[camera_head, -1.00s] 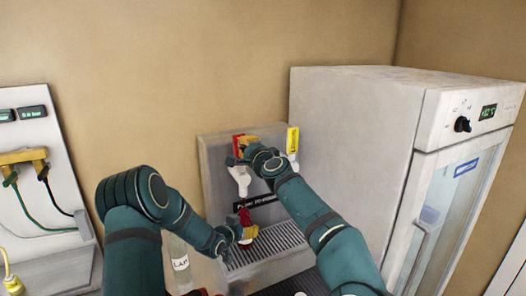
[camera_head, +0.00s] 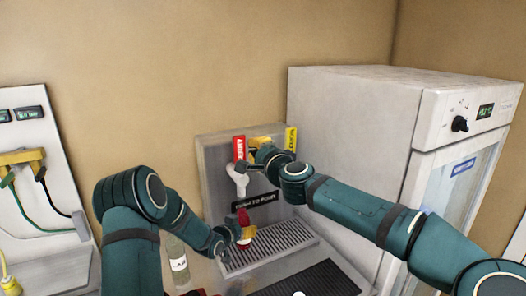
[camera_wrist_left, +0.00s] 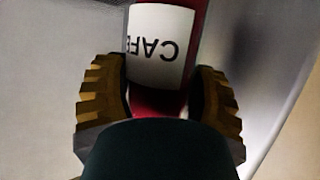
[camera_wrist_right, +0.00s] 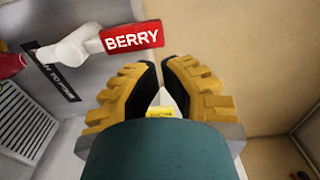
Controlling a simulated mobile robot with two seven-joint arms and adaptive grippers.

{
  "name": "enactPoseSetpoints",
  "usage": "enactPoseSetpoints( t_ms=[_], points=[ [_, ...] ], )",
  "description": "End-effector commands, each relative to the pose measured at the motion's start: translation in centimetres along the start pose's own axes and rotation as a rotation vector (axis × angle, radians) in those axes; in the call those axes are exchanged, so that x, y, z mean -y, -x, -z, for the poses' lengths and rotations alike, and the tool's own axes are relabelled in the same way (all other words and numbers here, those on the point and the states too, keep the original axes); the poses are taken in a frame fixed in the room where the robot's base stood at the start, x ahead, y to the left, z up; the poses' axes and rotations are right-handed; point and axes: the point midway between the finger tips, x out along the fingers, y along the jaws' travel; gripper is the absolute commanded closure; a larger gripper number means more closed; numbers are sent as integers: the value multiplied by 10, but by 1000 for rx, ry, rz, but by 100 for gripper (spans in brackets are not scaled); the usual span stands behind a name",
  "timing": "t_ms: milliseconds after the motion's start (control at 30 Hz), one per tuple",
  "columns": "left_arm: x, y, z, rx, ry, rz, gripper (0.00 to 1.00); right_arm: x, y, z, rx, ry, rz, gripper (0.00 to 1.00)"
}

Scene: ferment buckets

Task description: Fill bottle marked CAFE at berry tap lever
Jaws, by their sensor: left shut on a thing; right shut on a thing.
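The CAFE bottle (camera_wrist_left: 165,45) is in my left gripper (camera_wrist_left: 160,90). Its white label reads upside down in the left wrist view, and red shows above and below it. In the head view the red bottle (camera_head: 243,222) is held at my left gripper (camera_head: 236,232), below the BERRY tap. The red BERRY lever (camera_head: 239,149) stands above its white spout; it also shows in the right wrist view (camera_wrist_right: 132,37), clear of my fingers. My right gripper (camera_wrist_right: 160,72) is right of it, with the yellow tap lever (camera_wrist_right: 160,112) showing between its fingers; their contact is hidden.
A clear bottle with a white label (camera_head: 178,263) stands left of the drip grate (camera_head: 268,246). The yellow lever (camera_head: 291,139) is at the dispenser's right. A white fridge (camera_head: 350,130) stands right of the dispenser. A panel with cables (camera_head: 35,175) is at the left.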

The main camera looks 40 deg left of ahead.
Motion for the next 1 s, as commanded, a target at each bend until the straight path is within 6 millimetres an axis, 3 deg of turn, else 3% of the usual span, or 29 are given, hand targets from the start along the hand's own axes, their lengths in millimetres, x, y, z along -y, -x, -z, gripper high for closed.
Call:
enactPoseSetpoints(
  t_ms=[333, 1000],
  points=[
    [0, 0, 2, -4, -1, 0, 82, 10, 36, 0, 0, 0, 0, 100],
    [0, 0, 2, -4, -1, 0, 82, 11, 39, 0, 0, -1, 0, 100]
  ],
)
